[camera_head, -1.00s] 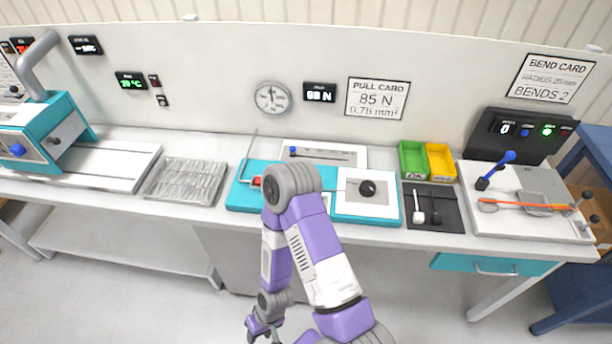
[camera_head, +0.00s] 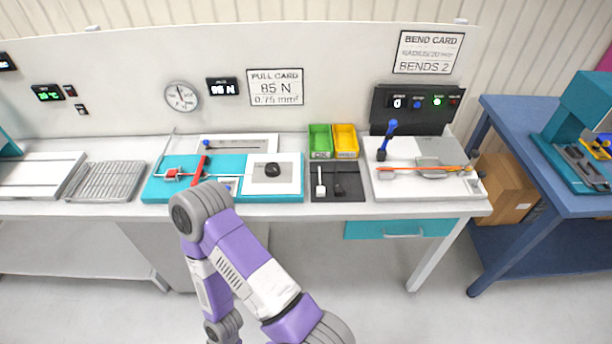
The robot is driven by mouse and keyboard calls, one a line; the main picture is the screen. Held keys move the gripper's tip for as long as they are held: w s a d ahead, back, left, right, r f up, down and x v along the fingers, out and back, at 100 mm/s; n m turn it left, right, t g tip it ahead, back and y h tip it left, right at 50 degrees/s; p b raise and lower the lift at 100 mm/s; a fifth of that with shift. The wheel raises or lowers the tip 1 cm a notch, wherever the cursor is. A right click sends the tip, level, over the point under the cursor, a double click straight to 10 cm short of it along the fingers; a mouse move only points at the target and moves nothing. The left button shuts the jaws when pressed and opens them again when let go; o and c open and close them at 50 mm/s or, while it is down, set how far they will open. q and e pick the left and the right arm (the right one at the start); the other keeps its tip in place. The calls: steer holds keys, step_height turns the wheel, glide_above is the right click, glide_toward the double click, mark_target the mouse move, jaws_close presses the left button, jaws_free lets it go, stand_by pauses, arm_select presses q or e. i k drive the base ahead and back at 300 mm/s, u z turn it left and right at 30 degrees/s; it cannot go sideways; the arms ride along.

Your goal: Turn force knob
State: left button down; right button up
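A black round knob (camera_head: 272,170) sits on a white plate on the right part of a teal pull machine (camera_head: 160,190) on the bench. The machine also has a red lever (camera_head: 198,170) and a small red clamp (camera_head: 171,174). A digital display (camera_head: 222,86) on the wall panel behind shows a reading in N, too small to read surely. Beside it, a pull card (camera_head: 275,87) reads 85 N. One of my purple arms bends in front of the bench, below the machine, with its forearm pointing down. Neither gripper is in the picture, and nothing touches the knob.
A round dial gauge (camera_head: 181,96) is on the wall panel. Green (camera_head: 320,141) and yellow (camera_head: 345,141) bins and a dark tool mat (camera_head: 350,196) lie right of the machine. Further right is a bending station (camera_head: 400,190). A wire rack (camera_head: 103,181) lies left. A blue table (camera_head: 520,130) stands at right.

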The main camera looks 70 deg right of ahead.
mark_target(272, 170)
steer(key=k, duration=0.3)
steer(key=z, duration=0.95)
